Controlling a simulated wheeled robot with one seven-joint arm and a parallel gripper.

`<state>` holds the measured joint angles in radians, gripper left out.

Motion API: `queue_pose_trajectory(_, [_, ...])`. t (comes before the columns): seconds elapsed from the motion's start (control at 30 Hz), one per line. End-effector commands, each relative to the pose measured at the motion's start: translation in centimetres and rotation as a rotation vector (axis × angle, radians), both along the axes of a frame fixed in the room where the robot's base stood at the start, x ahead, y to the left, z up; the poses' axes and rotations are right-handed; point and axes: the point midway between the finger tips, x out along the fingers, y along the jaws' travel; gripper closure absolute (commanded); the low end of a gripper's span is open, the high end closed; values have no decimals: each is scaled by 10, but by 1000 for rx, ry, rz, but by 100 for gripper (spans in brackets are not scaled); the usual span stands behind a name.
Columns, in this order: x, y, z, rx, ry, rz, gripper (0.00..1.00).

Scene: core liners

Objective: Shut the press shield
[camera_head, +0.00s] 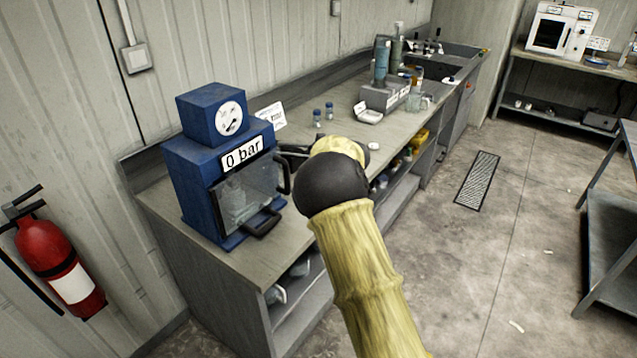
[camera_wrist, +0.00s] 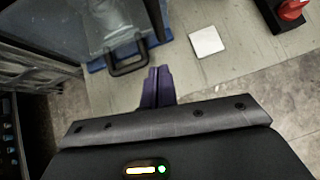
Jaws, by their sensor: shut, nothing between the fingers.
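The blue press (camera_head: 205,170) stands on the bench at left, with a round gauge on top and a "0 bar" label. Its clear shield (camera_head: 240,192) is at the front, with a dark upright handle (camera_head: 284,174) at its right edge. I cannot tell whether a gap is left at the shield's edge. A black loop handle (camera_head: 262,223) sticks out low at the front; it also shows in the wrist view (camera_wrist: 128,66). My gripper (camera_wrist: 158,72) is shut and empty, just beside the loop handle in that picture. In the head view my arm partly hides it.
The bench top (camera_head: 172,207) runs along the wall. A white square (camera_wrist: 207,42) lies on the bench. A fire extinguisher (camera_head: 62,260) hangs at left.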

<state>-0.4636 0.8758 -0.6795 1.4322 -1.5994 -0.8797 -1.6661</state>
Motion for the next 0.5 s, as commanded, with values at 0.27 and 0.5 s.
queue_pose_trajectory(0.27, [-21, -22, 28, 0, 0, -4, 100])
queue_pose_trajectory(0.5, [-25, -25, 33, -1, 2, -4, 100])
